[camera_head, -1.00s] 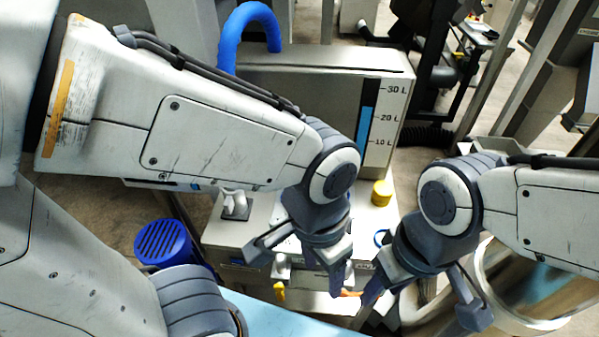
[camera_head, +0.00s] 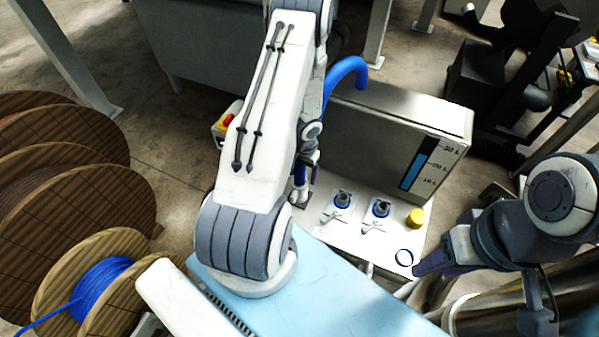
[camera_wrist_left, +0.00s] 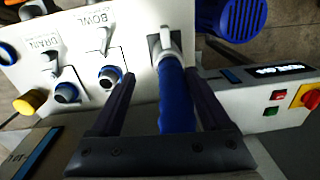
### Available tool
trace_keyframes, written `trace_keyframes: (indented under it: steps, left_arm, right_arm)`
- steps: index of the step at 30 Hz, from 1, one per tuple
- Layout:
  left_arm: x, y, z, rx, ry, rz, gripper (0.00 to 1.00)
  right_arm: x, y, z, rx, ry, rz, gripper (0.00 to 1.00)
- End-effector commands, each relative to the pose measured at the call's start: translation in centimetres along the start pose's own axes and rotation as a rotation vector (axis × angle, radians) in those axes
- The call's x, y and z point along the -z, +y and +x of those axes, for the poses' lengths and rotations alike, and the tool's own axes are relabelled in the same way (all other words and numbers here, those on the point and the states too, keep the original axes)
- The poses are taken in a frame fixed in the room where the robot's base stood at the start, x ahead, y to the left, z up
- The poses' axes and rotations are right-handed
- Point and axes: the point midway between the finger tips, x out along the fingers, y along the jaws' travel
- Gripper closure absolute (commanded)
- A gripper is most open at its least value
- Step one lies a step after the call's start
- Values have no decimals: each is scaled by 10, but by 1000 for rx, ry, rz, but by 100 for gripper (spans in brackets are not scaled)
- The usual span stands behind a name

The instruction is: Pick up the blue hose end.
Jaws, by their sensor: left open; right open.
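The blue hose arches out of the tank top in the head view (camera_head: 347,72). In the left wrist view the blue hose end (camera_wrist_left: 176,98) runs down from a light grey fitting on the panel and lies between my left gripper's fingers (camera_wrist_left: 163,76). The fingers are open, one on each side, with gaps visible. In the head view my left gripper (camera_head: 303,185) is at the panel's left side, partly hidden by my own arm. My right gripper (camera_head: 478,297) is open and empty at the lower right.
The white panel (camera_head: 340,242) carries two valve ports, a yellow knob (camera_head: 415,217) and a dark ring (camera_head: 404,257). The grey tank (camera_head: 390,130) stands behind. Wooden reels (camera_head: 85,180) are at the left. A control box with red and green buttons (camera_wrist_left: 275,104) is beside the hose.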

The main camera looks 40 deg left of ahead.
Motion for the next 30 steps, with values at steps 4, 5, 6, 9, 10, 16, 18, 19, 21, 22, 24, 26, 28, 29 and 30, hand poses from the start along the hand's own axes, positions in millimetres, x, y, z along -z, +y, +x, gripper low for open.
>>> trace_keyframes:
  steps: [4, 5, 6, 9, 10, 16, 18, 19, 21, 22, 24, 26, 28, 29, 30]
  left_arm:
    - [-12, -12, 10, -32, -11, -41, 20]
    - [-13, -13, 13, -34, -10, -44, 20]
    - [-13, -13, 16, -37, -10, -46, 20]
    - [-13, -14, 27, -37, -10, -47, 20]
    - [-13, -14, 30, -37, -10, -46, 20]
    - [-14, -12, 58, -36, -10, -45, 20]
    - [-14, -12, 65, -36, -10, -44, 20]
    - [-14, -12, 66, -36, -10, -44, 20]
    - [-14, -12, 69, -35, -9, -44, 20]
    - [-14, -12, 70, -35, -9, -44, 20]
    - [-14, -12, 74, -35, -9, -44, 20]
    - [-14, -12, 81, -35, -10, -44, 20]
    - [-15, -13, 91, -36, -10, -44, 20]
    - [-15, -13, 96, -36, -10, -44, 20]
    - [-16, -13, 101, -35, -10, -43, 20]
  right_arm:
    - [0, -1, -14, 0, -1, 0, 50]
    - [0, -1, -13, 0, -1, 0, 50]
    - [0, -1, -11, 0, -1, 0, 50]
    - [0, 0, -1, 0, -1, -1, 50]
    - [0, 0, 3, 0, -1, -1, 50]
    - [-2, 2, 30, 0, -1, -3, 50]
    - [-2, 3, 38, 0, -1, -4, 50]
    - [-2, 3, 40, 0, -1, -4, 50]
    - [-2, 3, 42, 0, -1, -5, 50]
    - [-2, 3, 43, 0, -1, -5, 50]
    - [-3, 3, 47, 0, 0, -5, 50]
    - [-3, 4, 54, 0, 0, -6, 50]
    - [-4, 5, 65, 0, 0, -7, 50]
    - [-4, 5, 70, 0, 0, -6, 50]
    - [-4, 5, 75, 0, 0, -6, 50]
